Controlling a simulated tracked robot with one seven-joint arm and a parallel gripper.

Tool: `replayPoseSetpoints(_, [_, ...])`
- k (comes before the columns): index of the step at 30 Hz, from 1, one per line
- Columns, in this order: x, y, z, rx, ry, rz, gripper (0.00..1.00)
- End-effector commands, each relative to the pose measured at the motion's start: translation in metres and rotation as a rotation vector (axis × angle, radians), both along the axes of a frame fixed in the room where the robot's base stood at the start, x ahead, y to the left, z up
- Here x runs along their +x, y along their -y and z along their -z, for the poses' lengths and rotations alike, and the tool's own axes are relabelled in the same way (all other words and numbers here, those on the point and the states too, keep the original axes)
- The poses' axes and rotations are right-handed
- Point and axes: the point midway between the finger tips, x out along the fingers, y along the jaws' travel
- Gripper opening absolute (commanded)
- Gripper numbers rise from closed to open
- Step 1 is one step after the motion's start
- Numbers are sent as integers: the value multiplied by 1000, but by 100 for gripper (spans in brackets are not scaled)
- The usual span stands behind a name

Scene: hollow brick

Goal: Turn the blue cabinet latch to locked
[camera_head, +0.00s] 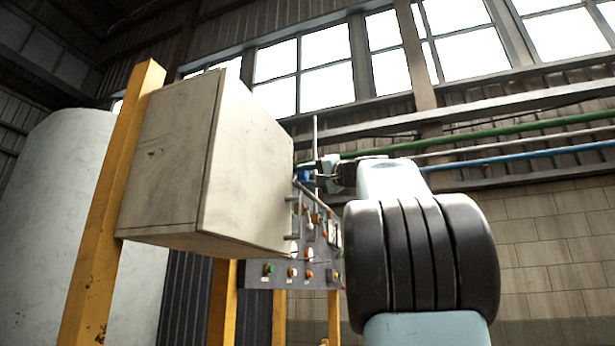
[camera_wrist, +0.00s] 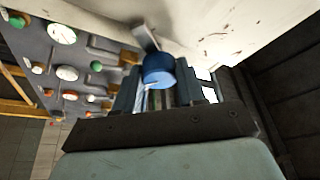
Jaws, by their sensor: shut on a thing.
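The blue cabinet latch (camera_head: 304,175) is a small blue piece at the right face of the pale cabinet (camera_head: 250,150). In the wrist view the blue latch (camera_wrist: 158,68) is a round knob joined to a grey metal lever (camera_wrist: 145,37) against the cabinet's pale face (camera_wrist: 220,28). My gripper (camera_head: 320,172) reaches it from the right. In the wrist view my gripper (camera_wrist: 158,88) has its fingers on either side of the knob and is shut on it. The fingers partly hide the knob's lower side. The latch's locked mark cannot be made out.
A grey control panel (camera_head: 262,275) with gauges, coloured buttons and grey handles lies below and beside the cabinet. It fills the left of the wrist view (camera_wrist: 85,50). A yellow post (camera_head: 110,200) stands at the cabinet's left. Green and blue pipes run behind my arm.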

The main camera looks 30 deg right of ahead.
Motion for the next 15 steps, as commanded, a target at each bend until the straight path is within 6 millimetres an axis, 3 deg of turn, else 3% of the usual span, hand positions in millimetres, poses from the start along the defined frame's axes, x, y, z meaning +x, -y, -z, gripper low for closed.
replayPoseSetpoints(15, [1, 1, 0, 380, -302, 3, 9])
